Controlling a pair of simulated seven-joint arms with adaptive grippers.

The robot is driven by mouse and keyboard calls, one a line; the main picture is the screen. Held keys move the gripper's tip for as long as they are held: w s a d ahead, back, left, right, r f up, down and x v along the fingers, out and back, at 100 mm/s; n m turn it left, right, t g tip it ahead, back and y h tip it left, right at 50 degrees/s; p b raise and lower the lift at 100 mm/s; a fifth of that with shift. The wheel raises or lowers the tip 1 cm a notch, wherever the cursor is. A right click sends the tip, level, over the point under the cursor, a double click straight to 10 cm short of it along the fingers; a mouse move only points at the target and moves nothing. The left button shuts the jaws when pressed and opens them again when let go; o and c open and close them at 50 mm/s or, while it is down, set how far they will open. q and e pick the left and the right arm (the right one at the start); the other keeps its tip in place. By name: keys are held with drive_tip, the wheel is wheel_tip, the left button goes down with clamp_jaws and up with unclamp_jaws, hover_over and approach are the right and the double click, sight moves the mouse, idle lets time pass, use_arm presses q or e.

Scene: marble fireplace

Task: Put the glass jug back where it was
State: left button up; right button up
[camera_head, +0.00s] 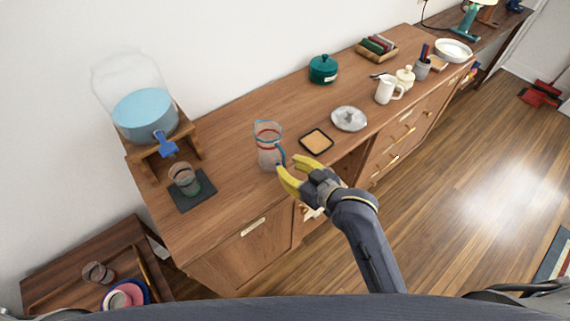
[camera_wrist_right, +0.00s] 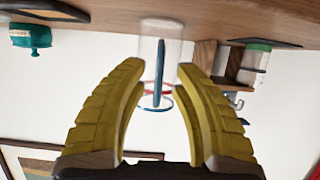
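The clear glass jug (camera_head: 268,147) stands upright on the wooden sideboard, with red and blue bands and a blue handle toward my right gripper. My right gripper (camera_head: 290,169) has yellow fingers, which are apart, just right of the jug at handle height. In the right wrist view, which is upside down, the jug (camera_wrist_right: 160,40) appears straight ahead, its handle lined up with the gap between the fingertips (camera_wrist_right: 161,68). Whether a finger touches the handle cannot be told. My left gripper is out of view.
A water dispenser (camera_head: 145,114) with a blue tap stands on a wooden stand to the left. A glass (camera_head: 185,180) sits on a dark mat (camera_head: 196,197) below it. A tan square coaster (camera_head: 316,140), silver plate (camera_head: 349,118) and teal pot (camera_head: 323,69) are right of the jug.

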drive_tip(key=v, duration=0.8)
drive_tip(key=w+d+f+m+g+h, duration=0.1)
drive_tip(key=w+d+f+h, duration=0.1)
drive_tip(key=f, duration=0.8)
drive_tip(key=w+d+f+m+g+h, duration=0.1)
drive_tip(key=w+d+f, duration=0.15)
drive_tip(key=f, duration=0.75)
drive_tip(key=s+d+f+m+g+h, duration=0.1)
drive_tip(key=s+d+f, duration=0.2)
drive_tip(key=f, duration=0.8)
drive_tip(key=s+d+f+m+g+h, duration=0.1)
drive_tip(key=s+d+f+h, duration=0.2)
drive_tip(key=f, duration=0.7)
drive_tip(key=s+d+f+g, duration=0.2)
drive_tip(key=s+d+f, duration=0.1)
drive_tip(key=s+f, duration=0.55)
drive_tip(key=s+d+f+g, duration=0.1)
drive_tip(key=s+d+f, duration=0.1)
drive_tip(key=s+f, duration=0.65)
drive_tip(key=s+d+f+g, duration=0.1)
drive_tip(key=s+f, duration=0.2)
drive_tip(key=s, duration=0.6)
drive_tip(key=s+d+f+g+h, duration=0.1)
drive_tip(key=s+f, duration=0.3)
drive_tip(key=s, duration=0.6)
drive_tip(key=shift+s+f+n+g, duration=0.2)
drive_tip(key=shift+n+g, duration=0.1)
drive_tip(key=shift+g, duration=0.1)
